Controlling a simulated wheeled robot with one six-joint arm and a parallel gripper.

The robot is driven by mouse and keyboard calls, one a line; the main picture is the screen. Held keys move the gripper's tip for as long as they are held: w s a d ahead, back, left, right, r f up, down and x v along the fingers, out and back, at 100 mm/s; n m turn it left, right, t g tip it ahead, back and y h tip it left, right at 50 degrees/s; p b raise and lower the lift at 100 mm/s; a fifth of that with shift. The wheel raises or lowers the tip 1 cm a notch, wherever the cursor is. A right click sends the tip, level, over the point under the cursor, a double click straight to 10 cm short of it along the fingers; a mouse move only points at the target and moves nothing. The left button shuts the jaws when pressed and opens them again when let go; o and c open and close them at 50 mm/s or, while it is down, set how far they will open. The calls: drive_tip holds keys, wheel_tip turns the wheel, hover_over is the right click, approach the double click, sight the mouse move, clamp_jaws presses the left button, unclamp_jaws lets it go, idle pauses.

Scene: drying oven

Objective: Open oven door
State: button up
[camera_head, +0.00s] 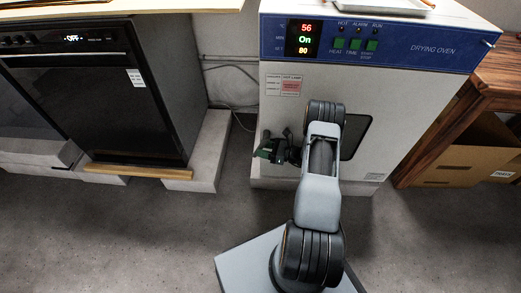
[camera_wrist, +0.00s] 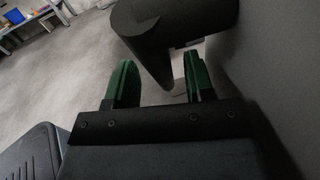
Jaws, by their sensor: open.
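The drying oven (camera_head: 385,95) stands at the back right, white with a blue control panel (camera_head: 430,45). Its door front looks flush with the body, with no gap showing. A dark door window (camera_head: 355,137) is partly hidden behind my arm. My gripper (camera_head: 272,148) is low in front of the oven's left side, with green fingers. In the wrist view my gripper (camera_wrist: 160,65) is open. A dark, thick, rounded bar, likely the door handle (camera_wrist: 170,20), lies just beyond the fingertips, and part of it reaches between them. Whether they touch is unclear.
A black appliance (camera_head: 105,100) stands at the left on pale blocks (camera_head: 200,150). A wooden table (camera_head: 470,110) with a cardboard box (camera_head: 460,165) below is at the right. A tray lies on the oven. The grey floor in front is clear.

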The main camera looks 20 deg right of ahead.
drive_tip(key=shift+w+a, duration=0.45)
drive_tip(key=shift+a, duration=0.05)
clamp_jaws()
idle(0.3)
